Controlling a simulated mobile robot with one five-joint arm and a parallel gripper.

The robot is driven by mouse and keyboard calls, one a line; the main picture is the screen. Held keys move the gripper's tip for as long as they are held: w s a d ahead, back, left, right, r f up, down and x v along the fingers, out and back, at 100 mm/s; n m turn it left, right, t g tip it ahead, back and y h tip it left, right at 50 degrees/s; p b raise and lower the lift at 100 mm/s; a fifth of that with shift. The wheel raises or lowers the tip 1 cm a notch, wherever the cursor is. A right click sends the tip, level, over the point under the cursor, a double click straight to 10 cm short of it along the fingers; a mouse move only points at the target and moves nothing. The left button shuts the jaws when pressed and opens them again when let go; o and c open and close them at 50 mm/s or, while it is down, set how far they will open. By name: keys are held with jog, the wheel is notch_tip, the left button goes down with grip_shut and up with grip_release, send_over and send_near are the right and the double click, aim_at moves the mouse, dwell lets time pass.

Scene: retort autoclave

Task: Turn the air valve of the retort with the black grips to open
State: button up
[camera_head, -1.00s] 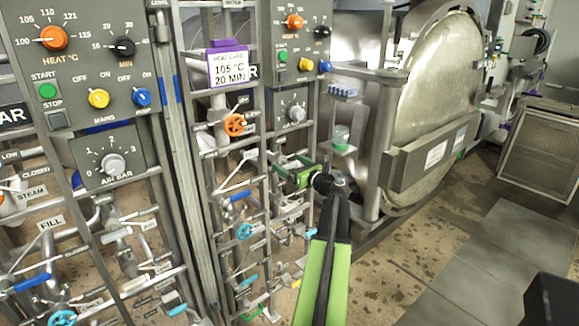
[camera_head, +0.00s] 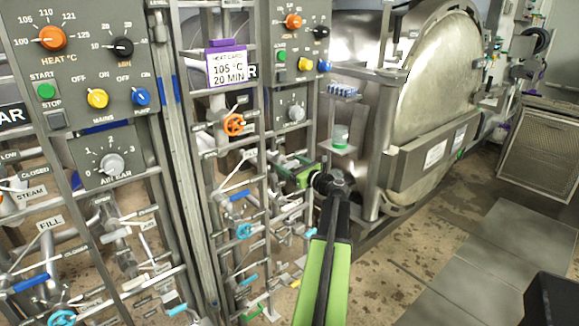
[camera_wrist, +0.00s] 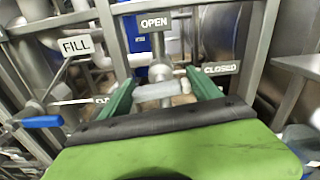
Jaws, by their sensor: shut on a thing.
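In the wrist view, the two green fingers of my gripper (camera_wrist: 159,80) are closed around a pale grey valve lever (camera_wrist: 158,92). The lever lies roughly crosswise between them. An OPEN label (camera_wrist: 154,23) stands above the lever, and a CLOSED label (camera_wrist: 221,68) is to its right. In the head view, my gripper (camera_head: 290,167) is at the pipe frame of the farther panel, and the lever is hard to make out. The large steel retort (camera_head: 437,95) stands behind to the right. I cannot make out black grips on it.
A FILL label (camera_wrist: 76,45) and a blue lever (camera_wrist: 38,122) are left of my gripper. An orange handwheel (camera_head: 234,125) and a cyan handwheel (camera_head: 244,231) sit on the nearby pipe frame. Open floor (camera_head: 440,240) lies to the right.

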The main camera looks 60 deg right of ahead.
jog(key=n, duration=0.4)
jog(key=shift+w+a, duration=0.15)
jog(key=shift+w, duration=0.05)
jog(key=n, duration=0.4)
jog(key=shift+a+f+n, duration=0.1)
jog(key=shift+n, duration=0.3)
jog(key=n, duration=0.4)
jog(key=shift+f, duration=0.1)
jog(key=shift+f+n+b, duration=0.1)
jog(key=shift+n+b, duration=0.25)
jog(key=shift+n, duration=1.75)
jog(key=o, duration=1.4)
